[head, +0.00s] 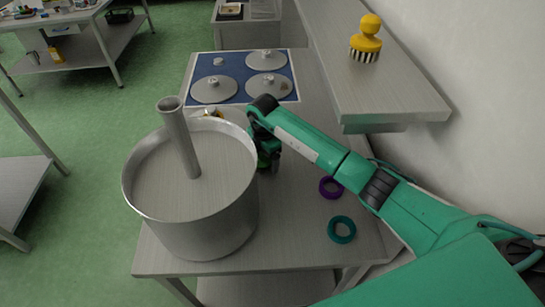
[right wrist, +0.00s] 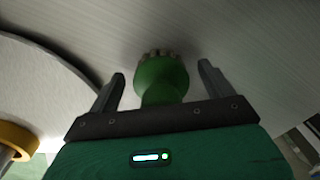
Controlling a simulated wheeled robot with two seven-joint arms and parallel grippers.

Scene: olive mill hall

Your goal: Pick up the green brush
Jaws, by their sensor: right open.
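The green brush (right wrist: 162,85) shows in the right wrist view, its bristles pointing away towards the grey surface. My right gripper (right wrist: 162,72) is open, with one finger on each side of the brush and a visible gap on both sides. In the head view my right gripper (head: 270,158) is low over the table, just right of the big pot. There the brush is mostly hidden by the arm and the pot, and I cannot make it out clearly. My left gripper is not in view.
A large metal pot (head: 190,235) with an upright tube (head: 180,140) stands left of the gripper. Discs lie on a blue mat (head: 233,61) behind. A yellow brush (head: 366,40) stands on the wall shelf (head: 385,95).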

